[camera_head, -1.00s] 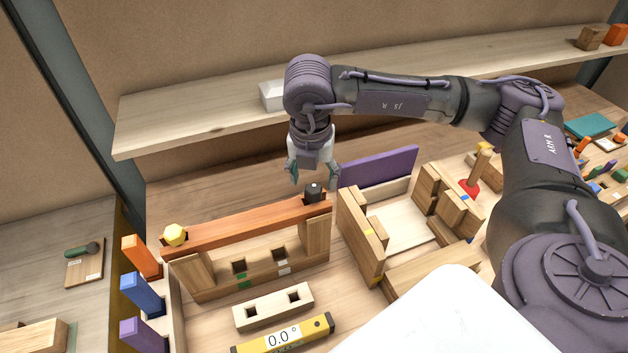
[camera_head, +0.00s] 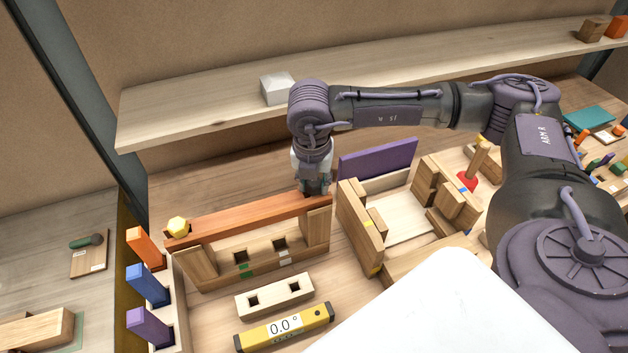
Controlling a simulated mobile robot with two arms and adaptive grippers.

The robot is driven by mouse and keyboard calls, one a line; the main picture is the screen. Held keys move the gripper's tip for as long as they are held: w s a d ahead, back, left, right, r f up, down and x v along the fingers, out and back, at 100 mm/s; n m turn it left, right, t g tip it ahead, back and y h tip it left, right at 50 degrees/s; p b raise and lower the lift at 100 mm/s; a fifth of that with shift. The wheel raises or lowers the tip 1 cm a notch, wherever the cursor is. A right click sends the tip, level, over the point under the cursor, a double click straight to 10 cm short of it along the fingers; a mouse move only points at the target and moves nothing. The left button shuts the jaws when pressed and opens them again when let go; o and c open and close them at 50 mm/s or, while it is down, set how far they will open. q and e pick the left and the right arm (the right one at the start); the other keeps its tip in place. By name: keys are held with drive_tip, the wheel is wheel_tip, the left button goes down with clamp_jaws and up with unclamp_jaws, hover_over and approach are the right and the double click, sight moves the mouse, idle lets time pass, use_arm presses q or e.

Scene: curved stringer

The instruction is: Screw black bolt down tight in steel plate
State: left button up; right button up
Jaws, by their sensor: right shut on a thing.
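A reddish-brown beam (camera_head: 250,217) lies across two wooden posts. A yellow bolt (camera_head: 178,226) stands at its left end. My right gripper (camera_head: 316,190) points down over the right end of the beam, where the black bolt stands. It is shut on the black bolt, and its fingers hide nearly all of the bolt. How deep the bolt sits cannot be seen. I cannot make out a steel plate; the bolt's seat looks like part of the reddish-brown beam. My left gripper is not in view.
A yellow level (camera_head: 285,328) reading 0.0° and a pale block with two square holes (camera_head: 274,296) lie in front. A purple board (camera_head: 378,160) and wooden pieces stand right of the gripper. A shelf (camera_head: 200,112) with a white block (camera_head: 277,89) runs behind.

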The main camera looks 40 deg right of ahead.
clamp_jaws()
drive_tip(key=shift+f+b, duration=0.15)
drive_tip(key=shift+b, duration=0.15)
drive_tip(key=m+b, duration=0.2)
drive_tip(key=m, duration=0.1)
drive_tip(key=shift+f, duration=0.3)
drive_tip(key=shift+m+g+h+b, duration=0.3)
drive_tip(key=shift+m, duration=0.9)
drive_tip(key=m, duration=0.2)
drive_tip(key=shift+s+r+m, duration=0.15)
drive_tip(key=shift+m, duration=0.15)
drive_tip(key=shift+g, duration=0.3)
